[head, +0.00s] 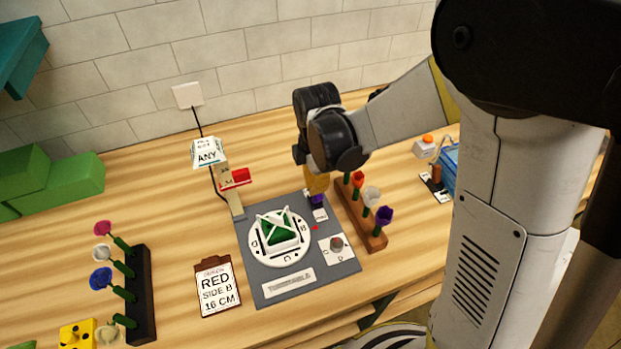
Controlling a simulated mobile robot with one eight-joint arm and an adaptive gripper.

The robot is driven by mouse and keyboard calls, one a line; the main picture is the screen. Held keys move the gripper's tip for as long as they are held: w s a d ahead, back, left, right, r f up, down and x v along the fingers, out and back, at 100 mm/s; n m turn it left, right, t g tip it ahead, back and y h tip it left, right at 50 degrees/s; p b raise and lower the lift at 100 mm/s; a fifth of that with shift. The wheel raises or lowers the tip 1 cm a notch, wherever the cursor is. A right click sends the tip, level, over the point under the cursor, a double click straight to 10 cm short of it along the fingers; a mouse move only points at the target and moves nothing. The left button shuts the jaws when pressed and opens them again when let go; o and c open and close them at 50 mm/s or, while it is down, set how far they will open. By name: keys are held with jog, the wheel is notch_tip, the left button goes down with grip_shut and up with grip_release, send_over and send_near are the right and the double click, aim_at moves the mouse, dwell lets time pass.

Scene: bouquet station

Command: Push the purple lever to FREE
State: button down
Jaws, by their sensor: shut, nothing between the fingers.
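The purple lever (317,201) shows as a small dark purple piece at the back right of the grey board (250,268). A small white label (320,215) sits just in front of it; its text is too small to read. My gripper (316,190) points down right above the lever, with its fingers shut and empty. The fingers partly hide the lever, and I cannot tell whether they touch it or which way it is set.
A white turntable (262,255) with a green block is left of the lever. A wooden rack (372,232) of several flowers stands close on the right. A post with a red piece (235,178) stands behind left. A clipboard (200,297) reads RED, SIDE B, 16 CM.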

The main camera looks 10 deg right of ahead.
jog(key=shift+s, duration=0.4)
jog(key=shift+w+r+p, duration=0.2)
jog(key=shift+r+p, duration=0.1)
jog(key=shift+r, duration=0.1)
notch_tip(320, 180, up, 6)
jog(key=p, duration=0.4)
jog(key=shift+w+r, duration=0.15)
jog(key=shift+r, duration=0.05)
jog(key=s+d+r+m+t+b, duration=0.2)
jog(key=s+d+m+t+b, duration=0.1)
jog(key=m, duration=0.7)
jog(key=s+d+r+m+t+b, duration=0.3)
jog(key=s+d+m+t+b, duration=0.1)
jog(key=s+m, duration=0.5)
jog(key=d+m+b, duration=0.1)
jog(key=d, duration=0.1)
jog(key=shift+s+d+b, duration=0.2)
jog(key=shift+d+b, duration=0.15)
jog(key=shift+d, duration=0.05)
